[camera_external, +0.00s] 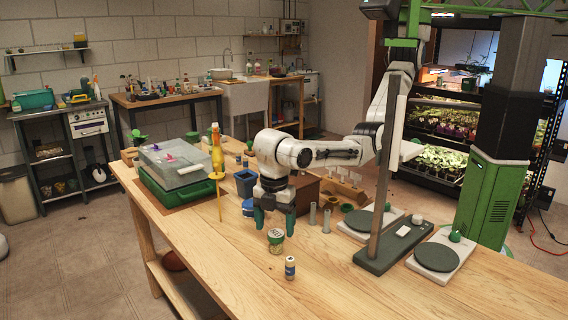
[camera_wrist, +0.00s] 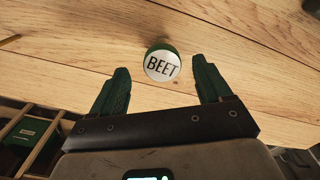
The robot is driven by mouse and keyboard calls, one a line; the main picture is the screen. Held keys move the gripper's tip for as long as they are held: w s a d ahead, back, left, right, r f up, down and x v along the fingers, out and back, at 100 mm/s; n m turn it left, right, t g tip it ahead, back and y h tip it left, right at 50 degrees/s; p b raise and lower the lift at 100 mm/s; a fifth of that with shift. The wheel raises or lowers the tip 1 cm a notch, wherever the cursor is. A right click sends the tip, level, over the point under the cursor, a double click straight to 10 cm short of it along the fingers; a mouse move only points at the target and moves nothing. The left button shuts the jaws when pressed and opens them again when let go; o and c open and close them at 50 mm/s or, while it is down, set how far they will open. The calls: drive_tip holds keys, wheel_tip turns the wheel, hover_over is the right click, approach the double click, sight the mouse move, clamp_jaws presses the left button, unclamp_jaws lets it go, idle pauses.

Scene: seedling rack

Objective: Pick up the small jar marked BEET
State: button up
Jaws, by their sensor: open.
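The small jar marked BEET (camera_external: 276,244) stands upright on the wooden table (camera_external: 205,262). It has a pale round lid and a green body. In the wrist view, the jar's lid (camera_wrist: 162,66) faces me with the word BEET readable, between and slightly beyond my fingertips. My gripper (camera_external: 275,228) points down with its two dark green fingers spread, close above the jar. In the wrist view, a clear gap shows between the jar and each finger of my gripper (camera_wrist: 160,68). Nothing is held.
Clear cylinders (camera_external: 312,214) and scales (camera_external: 441,256) are to the right. The front left tabletop is clear.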

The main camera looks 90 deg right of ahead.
sight(275, 233)
drive_tip(key=shift+s+a+f, duration=0.1)
drive_tip(key=shift+f, duration=2.6)
drive_tip(key=shift+c, duration=0.3)
drive_tip(key=c, duration=1.1)
drive_tip(key=shift+r, duration=0.1)
drive_tip(key=shift+r, duration=0.5)
drive_tip(key=r, duration=0.2)
drive_tip(key=shift+s+r, duration=0.2)
drive_tip(key=shift+r, duration=0.1)
drive_tip(key=s+d+r+p, duration=0.2)
drive_tip(key=s+r+p, duration=0.1)
drive_tip(key=s+d+r+p, duration=0.3)
drive_tip(key=s+p, duration=0.1)
drive_tip(key=s+d+r+p, duration=0.2)
drive_tip(key=s+r+p, duration=0.1)
drive_tip(key=s, duration=0.1)
drive_tip(key=shift+s+d+r, duration=0.15)
drive_tip(key=shift+s, duration=0.1)
